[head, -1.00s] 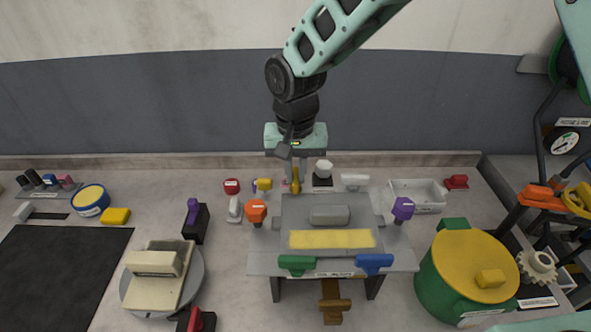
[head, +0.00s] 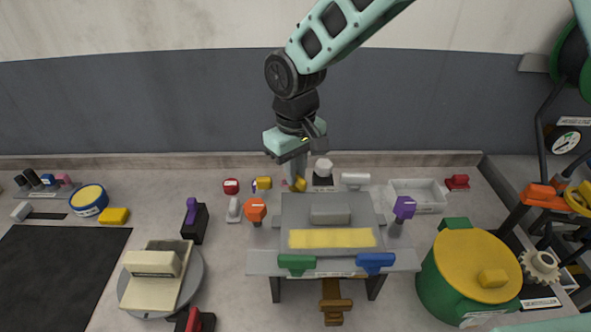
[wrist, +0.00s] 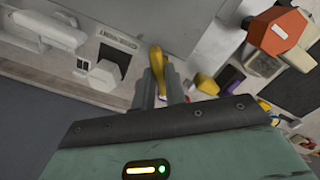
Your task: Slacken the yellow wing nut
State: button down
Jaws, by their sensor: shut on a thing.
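The yellow wing nut (head: 299,184) sits at the back left of the grey bench fixture (head: 265,262). In the wrist view, the yellow wing nut (wrist: 157,60) shows at the fingertips. My gripper (head: 299,177) points down and is shut on it. The fingers (wrist: 166,80) hide part of it, and its stud cannot be seen.
An orange knob (head: 256,210) and a yellow block (head: 263,183) are close left of my gripper. A white-topped post (head: 323,168) and a white cylinder (head: 355,180) stand close right. A grey tray (head: 418,197) and green drum (head: 440,285) are farther right.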

jog(key=n, duration=0.5)
jog(key=shift+w+r, duration=0.1)
jog(key=shift+a+n+p, duration=0.1)
jog(key=shift+n+p, duration=0.45)
jog(key=shift+n, duration=1.85)
jog(key=c, duration=1.4)
grip_release()
jog(key=shift+c, duration=0.2)
notch_tip(320, 180, up, 17)
jog(key=b, duration=0.4)
jog(key=shift+r, duration=0.15)
